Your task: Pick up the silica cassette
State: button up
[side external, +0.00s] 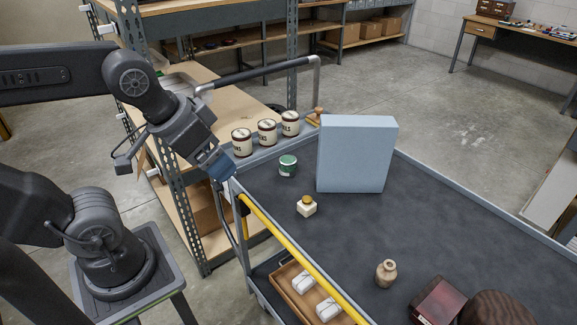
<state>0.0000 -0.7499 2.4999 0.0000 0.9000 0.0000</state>
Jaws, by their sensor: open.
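A small cream block with an amber-yellow top (306,207) stands on the dark top of the cart (335,235), near its yellow-edged side; it looks most like the silica cassette, but no label is readable. My gripper (222,169) is at the cart's left corner, left of and above the block and clear of it. It is open and appears empty; its fingers are small and partly hidden in this view.
A green tin (288,166) and a tall blue-grey box (355,155) stand behind the block. A small bottle (386,273) and a dark red box (437,301) are at front right. The cart's middle is clear.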

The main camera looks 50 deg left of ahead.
jog(key=n+g+y, duration=0.3)
jog(key=n+y, duration=0.1)
jog(key=n, duration=0.6)
send_over(288, 160)
jog(key=s+d, duration=0.3)
jog(key=d, duration=0.1)
notch_tip(288, 160, down, 14)
jog(key=shift+h, duration=0.3)
jog(key=x, duration=0.9)
jog(key=shift+w, duration=0.15)
jog(key=shift+a+x, duration=0.15)
jog(key=shift+x, duration=1.2)
jog(key=shift+a+x, duration=0.15)
jog(key=shift+x, duration=1.2)
jog(key=shift+r, duration=0.1)
jog(key=shift+c, duration=0.3)
